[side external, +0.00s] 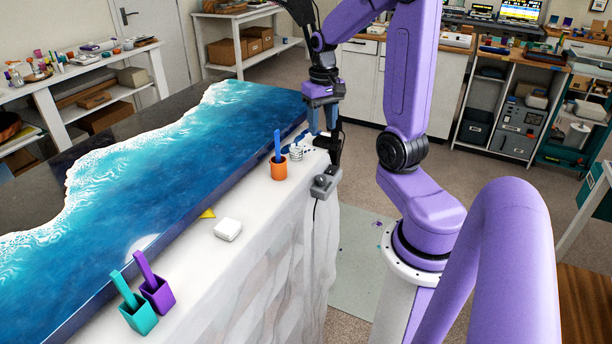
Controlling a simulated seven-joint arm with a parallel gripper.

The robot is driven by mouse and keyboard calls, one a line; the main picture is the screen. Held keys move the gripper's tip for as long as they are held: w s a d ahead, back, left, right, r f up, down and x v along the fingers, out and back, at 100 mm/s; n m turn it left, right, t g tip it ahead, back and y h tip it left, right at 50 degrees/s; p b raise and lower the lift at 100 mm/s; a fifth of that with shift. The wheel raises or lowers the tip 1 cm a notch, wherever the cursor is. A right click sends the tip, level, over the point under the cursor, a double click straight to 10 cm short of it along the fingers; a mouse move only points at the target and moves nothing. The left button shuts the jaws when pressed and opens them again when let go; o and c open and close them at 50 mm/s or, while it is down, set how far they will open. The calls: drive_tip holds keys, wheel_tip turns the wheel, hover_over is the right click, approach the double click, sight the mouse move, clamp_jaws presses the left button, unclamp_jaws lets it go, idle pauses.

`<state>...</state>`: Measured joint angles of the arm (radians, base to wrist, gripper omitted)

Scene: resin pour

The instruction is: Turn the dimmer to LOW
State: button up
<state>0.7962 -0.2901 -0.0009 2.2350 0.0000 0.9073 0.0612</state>
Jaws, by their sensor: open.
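A small grey box with a round knob (324,183), which looks like the dimmer, sits at the right edge of the white-draped table; a dark cable hangs down from it. I cannot read any LOW mark or the knob's setting at this size. My gripper (322,128) points down above and slightly behind the box, with its fingers apart and empty. It is clear of the knob. A dark upright part (335,150) stands between the fingers and the box, and I cannot tell what it is.
A blue wave-pattern resin slab (200,150) fills the table's left. Along the front strip are an orange cup (279,167), a yellow wedge (208,213), a white block (228,229), a purple cup (159,295) and a teal cup (139,317). Small white cups (296,153) stand near the gripper.

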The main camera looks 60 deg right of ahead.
drive_tip(key=a+n, duration=0.6)
drive_tip(key=a, duration=0.7)
drive_tip(key=s+a+n, duration=0.7)
drive_tip(key=a+n, duration=0.1)
drive_tip(key=a, duration=0.3)
drive_tip(key=shift+s+r, duration=0.2)
drive_tip(key=shift+r, duration=0.1)
